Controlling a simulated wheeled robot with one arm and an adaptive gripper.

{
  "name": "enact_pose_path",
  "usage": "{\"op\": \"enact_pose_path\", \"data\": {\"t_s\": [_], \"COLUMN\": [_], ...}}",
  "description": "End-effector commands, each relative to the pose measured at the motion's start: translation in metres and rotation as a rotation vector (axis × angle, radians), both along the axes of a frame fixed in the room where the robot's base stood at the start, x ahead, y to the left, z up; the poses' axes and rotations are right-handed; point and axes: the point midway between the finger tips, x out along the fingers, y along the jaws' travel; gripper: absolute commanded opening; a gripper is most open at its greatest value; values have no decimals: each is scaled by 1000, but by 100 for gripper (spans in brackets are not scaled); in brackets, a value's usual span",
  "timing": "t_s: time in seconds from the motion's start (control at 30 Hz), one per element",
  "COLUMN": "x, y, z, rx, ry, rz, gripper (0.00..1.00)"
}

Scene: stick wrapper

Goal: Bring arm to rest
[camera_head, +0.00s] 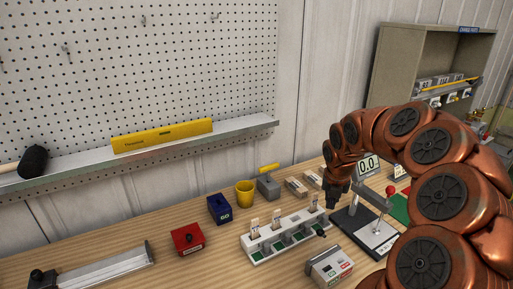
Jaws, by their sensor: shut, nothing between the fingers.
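My copper-coloured arm (440,196) arches in from the right side of the picture. My gripper (336,200) hangs at its end, pointing down over the bench. It is shut and holds nothing. It is near the right end of a white rack (258,256), close to a dark-based device (372,237) with a red knob. Part of that device is hidden behind my arm.
The wooden bench (130,243) carries a red box (187,239), a blue box (219,209), a yellow cup (244,193) and a grey box with buttons (329,266). A display (368,165) stands behind the gripper. A shelf (185,143) runs along the pegboard. Bare wood lies front centre.

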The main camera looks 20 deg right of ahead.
Motion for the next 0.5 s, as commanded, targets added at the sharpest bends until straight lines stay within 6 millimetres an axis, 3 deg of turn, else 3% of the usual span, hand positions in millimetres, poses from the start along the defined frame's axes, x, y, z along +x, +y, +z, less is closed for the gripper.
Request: {"op": "enact_pose_path", "data": {"t_s": [0.17,0.37,0.5], "x": [-4,-31,-59], "y": [11,60,96], "z": [5,22,32], "rx": [18,97,154], "ry": [-4,-6,3], "rz": [-47,-286,-510], "gripper": [0,0,0]}}
